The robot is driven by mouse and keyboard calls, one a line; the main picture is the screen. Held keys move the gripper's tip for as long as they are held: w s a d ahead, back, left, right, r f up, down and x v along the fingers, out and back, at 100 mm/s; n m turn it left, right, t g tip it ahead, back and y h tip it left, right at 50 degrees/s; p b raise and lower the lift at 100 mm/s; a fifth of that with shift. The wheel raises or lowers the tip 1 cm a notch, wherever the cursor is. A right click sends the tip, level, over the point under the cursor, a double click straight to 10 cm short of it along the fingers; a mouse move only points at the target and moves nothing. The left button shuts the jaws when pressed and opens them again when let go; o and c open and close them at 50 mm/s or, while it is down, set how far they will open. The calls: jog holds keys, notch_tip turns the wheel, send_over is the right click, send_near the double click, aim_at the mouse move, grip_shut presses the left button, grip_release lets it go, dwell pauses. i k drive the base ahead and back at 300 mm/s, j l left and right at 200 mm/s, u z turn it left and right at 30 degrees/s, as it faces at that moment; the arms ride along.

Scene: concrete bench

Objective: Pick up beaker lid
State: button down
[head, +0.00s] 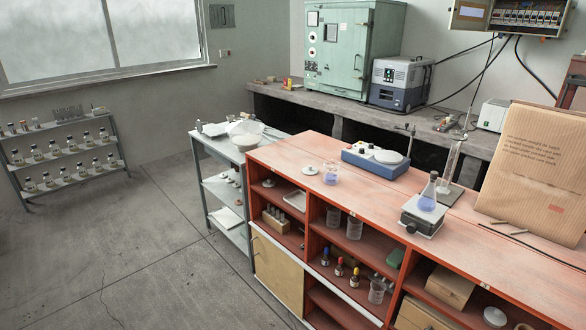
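A small pale round lid with a dark knob (310,170) lies flat on the orange-red bench top (290,150), near its left end. A clear beaker with bluish contents (331,175) stands just right of the lid, close beside it; its top appears uncovered. A similar small round lid-like piece (268,183) sits on the upper shelf inside the bench, below and left. My gripper is not in view.
A blue device with a round white plate (375,160) stands right of the beaker. Farther right are a flask of blue liquid (428,194) on a small stand, a clamp stand and a large cardboard sheet (535,170). A grey shelf cart (222,190) adjoins the bench's left end; floor at left is free.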

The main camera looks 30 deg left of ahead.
aim_at(309, 170)
jog(key=u, duration=1.2)
